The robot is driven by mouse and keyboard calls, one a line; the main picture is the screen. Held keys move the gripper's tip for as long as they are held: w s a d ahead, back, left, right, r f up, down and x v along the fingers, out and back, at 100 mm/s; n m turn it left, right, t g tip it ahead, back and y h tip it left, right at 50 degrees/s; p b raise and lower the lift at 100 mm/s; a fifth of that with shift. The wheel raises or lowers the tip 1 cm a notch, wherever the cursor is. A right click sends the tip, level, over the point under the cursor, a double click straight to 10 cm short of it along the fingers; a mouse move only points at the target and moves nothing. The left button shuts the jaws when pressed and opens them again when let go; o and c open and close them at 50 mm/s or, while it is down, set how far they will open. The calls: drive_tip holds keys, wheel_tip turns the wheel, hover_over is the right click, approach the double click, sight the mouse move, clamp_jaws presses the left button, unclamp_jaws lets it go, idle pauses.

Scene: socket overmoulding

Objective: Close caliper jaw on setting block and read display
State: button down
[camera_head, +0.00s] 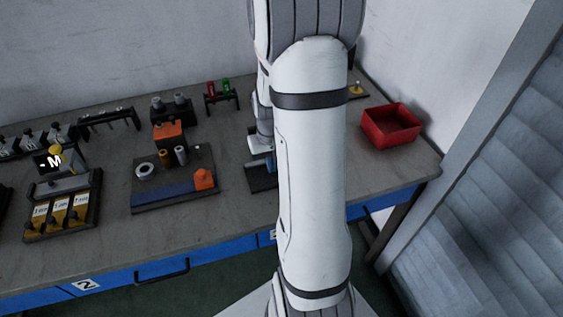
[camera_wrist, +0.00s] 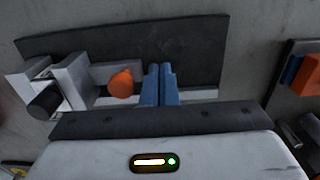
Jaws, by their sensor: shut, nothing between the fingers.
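In the wrist view, my gripper (camera_wrist: 160,72) is shut, its two blue fingers together with nothing between them. It is just right of an orange knob (camera_wrist: 122,84); whether they touch I cannot tell. The knob sits on a grey block-like part (camera_wrist: 103,73) of what looks like the caliper fixture, on a dark base plate (camera_wrist: 200,50). Left of it are a pale upright jaw-like block (camera_wrist: 70,80) and a black cylinder (camera_wrist: 45,101). I cannot tell which part is the setting block. No readable display shows. In the head view, my arm hides most of the fixture.
Left of my arm, a dark board (camera_head: 150,203) holds a white ring, small cylinders and an orange block. Racks and a tray of yellow labelled pieces (camera_head: 60,213) stand further left. A red bin (camera_head: 390,126) is at the right end of the bench.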

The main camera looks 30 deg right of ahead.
wheel_tip(320, 180, up, 8)
drive_tip(key=p, duration=0.5)
drive_tip(key=shift+p, duration=0.35)
idle(0.4)
drive_tip(key=s+a+r+n+t, duration=0.3)
drive_tip(key=s+a+r, duration=0.8)
drive_tip(key=a+r, duration=0.4)
drive_tip(key=shift+s+r, duration=0.15)
drive_tip(key=shift+s, duration=0.25)
